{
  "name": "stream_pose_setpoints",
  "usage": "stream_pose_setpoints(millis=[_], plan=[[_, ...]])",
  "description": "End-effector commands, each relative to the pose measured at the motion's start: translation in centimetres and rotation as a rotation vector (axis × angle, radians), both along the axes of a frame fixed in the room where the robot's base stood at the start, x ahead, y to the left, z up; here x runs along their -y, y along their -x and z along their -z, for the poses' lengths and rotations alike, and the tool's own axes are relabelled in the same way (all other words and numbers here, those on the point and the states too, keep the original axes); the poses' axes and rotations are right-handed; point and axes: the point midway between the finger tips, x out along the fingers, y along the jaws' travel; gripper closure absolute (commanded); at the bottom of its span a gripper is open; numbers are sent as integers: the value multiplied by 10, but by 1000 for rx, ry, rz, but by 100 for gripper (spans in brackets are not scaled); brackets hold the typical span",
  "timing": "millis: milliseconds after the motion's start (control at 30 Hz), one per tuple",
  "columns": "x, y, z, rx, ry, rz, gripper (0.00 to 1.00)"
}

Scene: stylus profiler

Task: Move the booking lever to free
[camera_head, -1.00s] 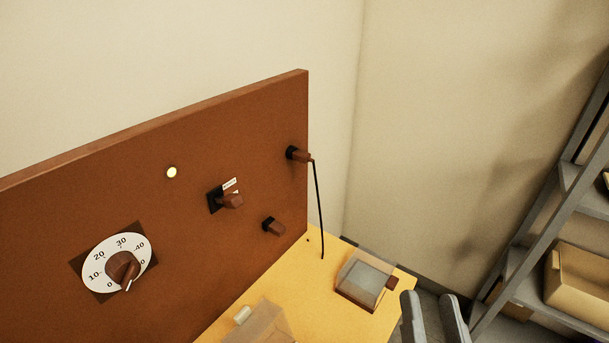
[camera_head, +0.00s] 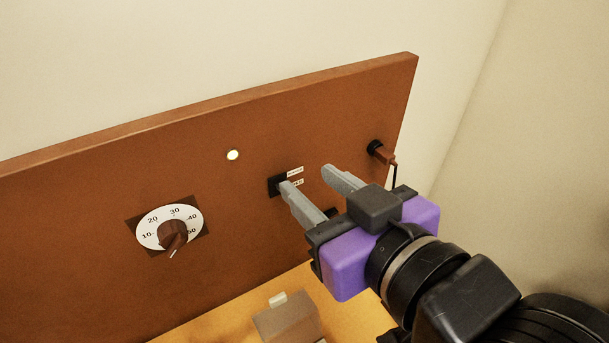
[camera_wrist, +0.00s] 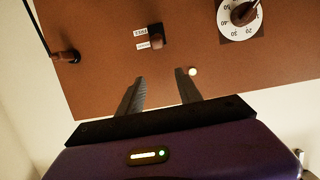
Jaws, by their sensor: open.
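The booking lever appears to be the small brown handle (camera_wrist: 157,39) on a black base beside two small white labels (camera_wrist: 142,38), seen in the wrist view. The label words are too small to read. In the head view its black base (camera_head: 276,186) shows, while my finger covers the handle. My gripper (camera_head: 305,176) is open, with grey fingers pointing at the brown panel (camera_head: 330,115). In the wrist view the fingertips (camera_wrist: 158,74) stand apart with nothing between them, and the lever shows beyond them. I cannot tell whether a finger touches it.
A round dial (camera_head: 172,232) is left of the lever, and a lit lamp (camera_head: 232,155) is above left. A brown peg (camera_head: 383,154) with a black cord is near the panel's right edge. A box (camera_head: 288,316) stands on the yellow table below.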

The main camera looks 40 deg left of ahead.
Motion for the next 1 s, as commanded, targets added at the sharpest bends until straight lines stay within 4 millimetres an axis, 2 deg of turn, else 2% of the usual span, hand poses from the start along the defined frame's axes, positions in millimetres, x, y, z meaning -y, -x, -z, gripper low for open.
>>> stream_pose_setpoints(millis=[100, 267, 700, 1000], plan=[[4, 7, 20, -44, 74, -19, 58], [2, 7, 31, -61, 109, -21, 58], [-50, -15, 54, -61, 108, -20, 58], [-60, -19, 59, -59, 107, -19, 58]])
